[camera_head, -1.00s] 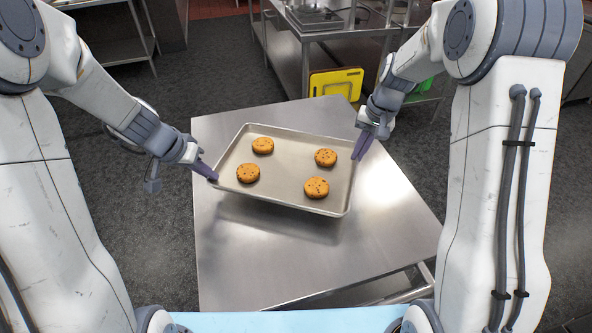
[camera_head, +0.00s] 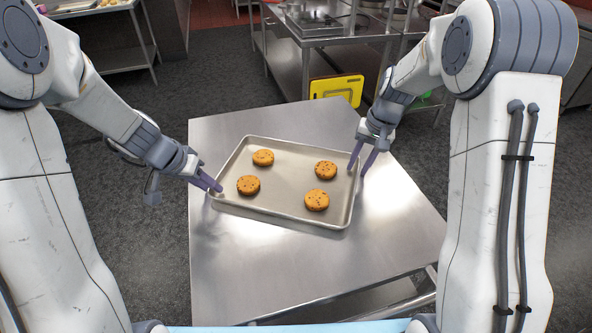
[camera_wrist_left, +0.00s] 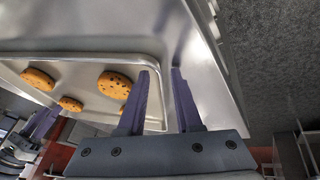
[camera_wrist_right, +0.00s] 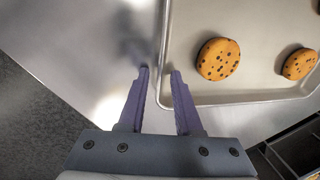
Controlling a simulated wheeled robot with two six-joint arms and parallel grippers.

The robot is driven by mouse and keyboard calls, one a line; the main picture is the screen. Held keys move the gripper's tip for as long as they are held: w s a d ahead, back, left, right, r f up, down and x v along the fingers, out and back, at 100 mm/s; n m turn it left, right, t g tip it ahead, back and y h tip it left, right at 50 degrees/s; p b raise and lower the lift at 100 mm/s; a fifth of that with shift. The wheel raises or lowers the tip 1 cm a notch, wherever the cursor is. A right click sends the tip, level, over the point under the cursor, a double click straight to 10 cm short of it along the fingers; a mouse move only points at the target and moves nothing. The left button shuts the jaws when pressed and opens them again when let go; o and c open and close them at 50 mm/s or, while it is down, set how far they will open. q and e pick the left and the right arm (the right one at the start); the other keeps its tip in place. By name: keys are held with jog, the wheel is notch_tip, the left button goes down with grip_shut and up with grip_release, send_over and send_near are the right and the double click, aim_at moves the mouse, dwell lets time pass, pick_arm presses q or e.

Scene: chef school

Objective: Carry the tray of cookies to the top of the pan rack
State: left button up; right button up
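A shallow metal tray (camera_head: 290,193) lies on the steel table (camera_head: 395,245), with several chocolate-chip cookies (camera_head: 317,200) spread on it. My left gripper (camera_head: 214,188) is at the tray's left edge. In the left wrist view its fingers (camera_wrist_left: 160,72) are apart, one on each side of the rim. My right gripper (camera_head: 357,170) is at the tray's right edge. In the right wrist view its fingers (camera_wrist_right: 159,72) are also apart on either side of the rim. I cannot make out a pan rack for certain.
Beyond the table are a steel counter (camera_head: 290,60) and a yellow board (camera_head: 337,88) standing upright near its lower right. Another table (camera_head: 110,55) is at the back left. Dark floor (camera_head: 215,85) lies open between them.

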jog(key=shift+r, duration=0.2)
pick_arm(q)
jog(key=v, duration=1.2)
pick_arm(e)
notch_tip(320, 180, up, 11)
jog(key=d, duration=0.2)
jog(key=shift+s+r, duration=0.2)
jog(key=shift+s, duration=0.2)
